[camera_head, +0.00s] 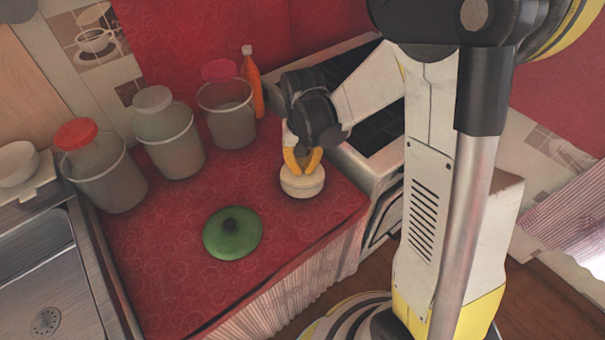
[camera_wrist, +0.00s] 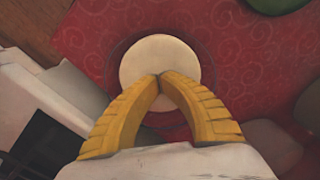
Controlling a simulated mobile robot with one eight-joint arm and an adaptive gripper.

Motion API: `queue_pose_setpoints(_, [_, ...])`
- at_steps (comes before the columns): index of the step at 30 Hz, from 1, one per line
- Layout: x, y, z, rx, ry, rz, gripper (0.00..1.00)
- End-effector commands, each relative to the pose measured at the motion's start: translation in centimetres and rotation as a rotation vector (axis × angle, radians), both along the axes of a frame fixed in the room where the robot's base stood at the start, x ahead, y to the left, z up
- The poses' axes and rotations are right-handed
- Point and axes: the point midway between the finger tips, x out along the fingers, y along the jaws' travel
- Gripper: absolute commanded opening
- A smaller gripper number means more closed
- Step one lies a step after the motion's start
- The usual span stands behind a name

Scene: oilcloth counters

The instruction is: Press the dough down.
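The dough (camera_head: 302,187) is a pale, round, thick piece on the red oilcloth counter, near its right side. In the wrist view the dough (camera_wrist: 158,52) is a cream disc, with a faint darker ring around it that may be a see-through vessel; I cannot tell. My gripper (camera_head: 301,172) points down over the dough. Its yellow fingertips meet in the wrist view (camera_wrist: 159,76), with nothing seen between them. The fingers hide part of the dough.
A green lid (camera_head: 232,233) with a dark knob lies left of the dough. Several grey buckets (camera_head: 171,146) with jars stand along the back. An orange bottle (camera_head: 253,88) stands behind. A stove (camera_head: 367,151) is close on the right, a sink (camera_head: 50,300) far left. The front left counter is clear.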

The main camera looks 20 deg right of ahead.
Motion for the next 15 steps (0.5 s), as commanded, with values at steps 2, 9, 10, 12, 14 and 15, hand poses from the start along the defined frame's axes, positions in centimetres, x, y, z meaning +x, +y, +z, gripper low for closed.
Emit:
queue_pose_setpoints(2, [0.0,0.0,0.0,0.0,0.0,0.0,0.0])
queue_pose_setpoints(9, [0.0,0.0,-0.1,0.0,0.0,0.0,0.0])
queue_pose_setpoints(10, [0.0,0.0,0.1,0.0,0.0,0.0,0.0])
queue_pose_setpoints(12, [0.0,0.0,0.7,0.0,0.0,0.0,0.0])
queue_pose_setpoints(14, [0.0,0.0,1.4,0.0,0.0,0.0,0.0])
queue_pose_setpoints(15, [0.0,0.0,1.9,0.0,0.0,0.0,0.0])
